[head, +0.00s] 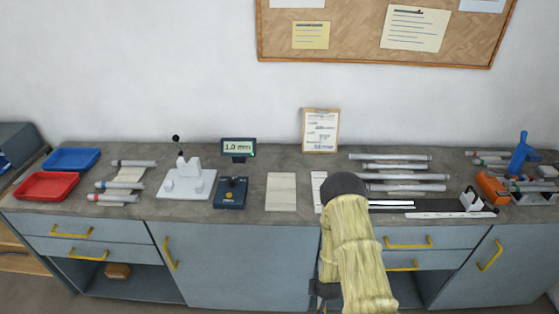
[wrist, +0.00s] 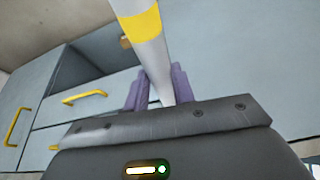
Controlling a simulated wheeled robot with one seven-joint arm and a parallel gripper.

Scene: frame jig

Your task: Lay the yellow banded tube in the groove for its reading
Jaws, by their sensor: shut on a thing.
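The yellow banded tube (wrist: 150,52) is a pale grey-white tube with a wide yellow band, held in my gripper (wrist: 158,88). The purple fingers are shut on it, one on each side, and the banded part sticks out beyond them toward the top of the wrist view. In the head view my sleeved arm hides the tube and most of the gripper, in front of the cabinets. A small display reading 1.0 mm (head: 238,147) stands behind a dark blue instrument (head: 231,192) on the counter. I cannot make out a groove on it at this size.
A white lever fixture (head: 187,184) stands left of the instrument. Blue (head: 71,160) and red (head: 46,186) trays and several banded tubes lie at left. Long bars (head: 390,157), an orange tool (head: 492,188) and a blue-handled tool (head: 521,152) are at right. Yellow handles protrude from the cabinets.

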